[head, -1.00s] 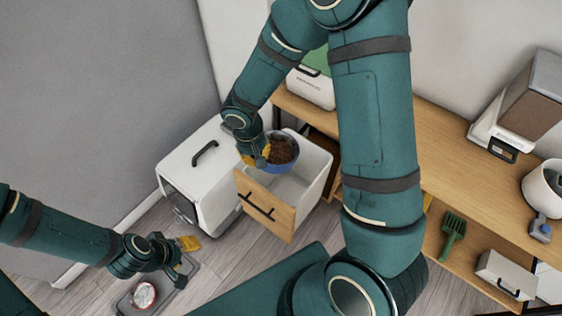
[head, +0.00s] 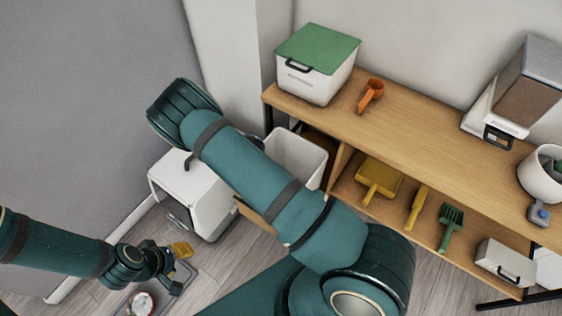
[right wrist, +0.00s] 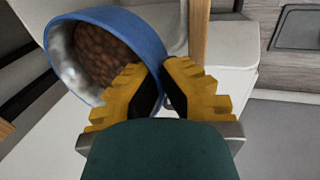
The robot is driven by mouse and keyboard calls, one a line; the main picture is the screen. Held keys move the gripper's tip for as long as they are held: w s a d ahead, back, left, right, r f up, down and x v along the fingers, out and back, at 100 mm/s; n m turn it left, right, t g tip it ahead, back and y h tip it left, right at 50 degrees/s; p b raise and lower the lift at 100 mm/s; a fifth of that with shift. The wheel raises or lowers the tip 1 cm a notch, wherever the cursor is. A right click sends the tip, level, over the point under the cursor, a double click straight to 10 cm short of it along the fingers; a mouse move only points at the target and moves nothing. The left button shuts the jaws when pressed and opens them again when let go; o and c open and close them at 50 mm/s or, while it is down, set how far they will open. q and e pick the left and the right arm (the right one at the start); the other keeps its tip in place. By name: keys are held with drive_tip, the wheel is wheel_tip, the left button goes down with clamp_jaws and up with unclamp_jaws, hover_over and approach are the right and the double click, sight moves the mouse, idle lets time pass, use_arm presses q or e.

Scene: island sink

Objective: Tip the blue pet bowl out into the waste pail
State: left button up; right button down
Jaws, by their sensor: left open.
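The blue pet bowl (right wrist: 60,50) shows in the right wrist view, with brown kibble (right wrist: 105,55) gathered against one side inside. My right gripper (right wrist: 168,90) has its yellow fingers closed at the bowl's rim. The bowl looks tilted in that view; its true lean is hard to tell. In the head view my right arm hides the bowl and this gripper. A white open-topped bin (head: 297,158), apparently the waste pail, stands partly behind that arm; its wooden front is mostly covered. My left gripper (head: 177,266) is open and empty, low at the left.
A white pet carrier (head: 190,185) stands left of the bin. A floor tray (head: 120,304) holds a red-and-white dish (head: 140,302) near my left gripper. The wooden shelf unit (head: 420,150) carries a green-lidded box (head: 315,70), an orange scoop (head: 370,95) and yellow tools.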

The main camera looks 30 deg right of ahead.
drive_tip(key=shift+w+a+f+n, duration=0.1)
drive_tip(key=shift+w+f+n, duration=0.3)
drive_tip(key=shift+w, duration=0.3)
drive_tip(key=shift+w+f+n, duration=0.3)
drive_tip(key=shift+w+f, duration=0.1)
drive_tip(key=shift+w, duration=0.3)
drive_tip(key=shift+s+d+r+t+y+p, duration=0.4)
drive_tip(key=shift+r+t+p, duration=0.25)
drive_tip(key=shift+p, duration=0.6)
drive_tip(key=shift+s+d+r+t+p, duration=0.25)
drive_tip(key=shift+s+t+p, duration=0.1)
drive_tip(key=shift+p, duration=0.3)
drive_tip(key=shift+s+d+r+t+y+p, duration=0.15)
drive_tip(key=shift+s+d+t+y+p, duration=0.15)
drive_tip(key=shift+y, duration=0.2)
drive_tip(key=shift+s+d+r+m+t+y+p, duration=0.35)
drive_tip(key=shift+s+d+t+y, duration=0.1)
drive_tip(key=shift+s+t, duration=0.2)
drive_tip(key=shift+s+d+r+t+y, duration=0.35)
drive_tip(key=shift+s+d+t, duration=0.05)
drive_tip(key=shift+s+t, duration=0.1)
drive_tip(key=shift+s+d+r+t+y, duration=0.3)
drive_tip(key=shift+s+d+t, duration=0.1)
drive_tip(key=shift+s+t, duration=0.1)
drive_tip(key=shift+s+d+r+m+t+y, duration=0.2)
drive_tip(key=shift+s+d+m+t+y, duration=0.1)
drive_tip(key=shift+s, duration=0.1)
drive_tip(key=shift+r+t+y, duration=0.25)
drive_tip(key=shift+t+y, duration=0.05)
drive_tip(key=shift+t, duration=0.05)
